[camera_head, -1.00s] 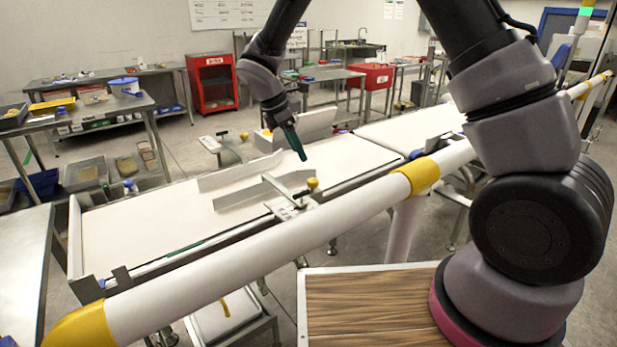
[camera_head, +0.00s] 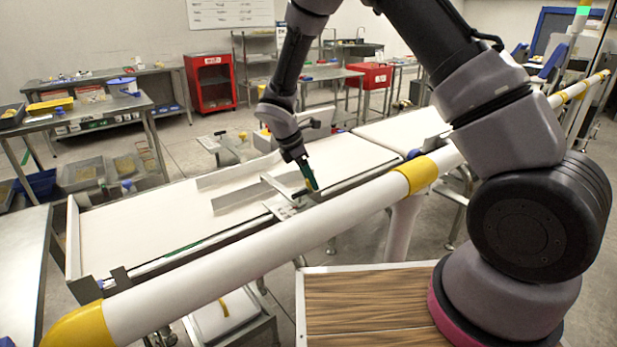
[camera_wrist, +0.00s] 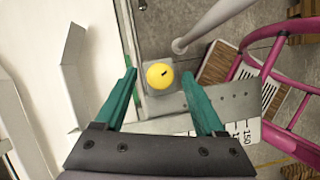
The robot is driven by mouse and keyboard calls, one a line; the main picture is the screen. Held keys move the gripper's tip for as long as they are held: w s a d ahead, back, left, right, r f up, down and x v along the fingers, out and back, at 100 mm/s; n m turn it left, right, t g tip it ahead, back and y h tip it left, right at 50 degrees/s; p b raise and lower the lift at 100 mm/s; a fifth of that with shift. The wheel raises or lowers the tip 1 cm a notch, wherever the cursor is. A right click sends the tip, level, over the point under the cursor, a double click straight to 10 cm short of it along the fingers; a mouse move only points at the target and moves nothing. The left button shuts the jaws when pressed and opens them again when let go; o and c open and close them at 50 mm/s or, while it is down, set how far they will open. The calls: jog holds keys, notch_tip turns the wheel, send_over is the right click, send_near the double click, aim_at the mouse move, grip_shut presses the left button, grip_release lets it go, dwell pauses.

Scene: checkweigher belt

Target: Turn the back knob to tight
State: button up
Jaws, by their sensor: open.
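A round yellow knob (camera_wrist: 160,76) with a short black mark sits on a metal bracket at the near edge of the belt. In the head view this near knob (camera_head: 314,184) is mostly hidden by my fingers. My gripper (camera_wrist: 160,82) is open, with its green fingers on either side of the knob in the wrist view; contact cannot be told. In the head view my gripper (camera_head: 310,178) points down at the bracket. A second small yellow knob (camera_head: 243,135) shows across the belt on the far side. A metal plate with a printed scale (camera_wrist: 238,112) lies beside the near knob.
Grey guide plates (camera_head: 240,198) stand on the white belt (camera_head: 135,225). A white rail with yellow bands (camera_head: 250,252) runs between my base and the belt. Work tables (camera_head: 95,118) and a red cabinet (camera_head: 211,82) stand farther back.

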grip_shut()
jog(key=shift+m, duration=0.3)
jog(key=m, duration=0.1)
jog(key=m+g, duration=0.1)
jog(key=m, duration=0.1)
jog(key=m+g, duration=0.1)
jog(key=m, duration=0.1)
jog(key=shift+w, duration=0.3)
jog(key=m+g, duration=0.1)
jog(key=m, duration=0.2)
jog(key=m+g+y, duration=0.1)
jog(key=m, duration=0.2)
jog(key=shift+w+m, duration=0.2)
jog(key=shift+m, duration=0.2)
jog(key=m, duration=0.2)
jog(key=m+g+y, duration=0.1)
jog(key=m, duration=0.1)
jog(key=m+y, duration=0.1)
jog(key=m, duration=0.1)
jog(key=shift+w+d+g, duration=0.1)
jog(key=shift+d+g, duration=0.2)
jog(key=m+y, duration=0.2)
jog(key=m, duration=0.3)
jog(key=shift+d+m, duration=0.15)
jog(key=shift+m, duration=0.15)
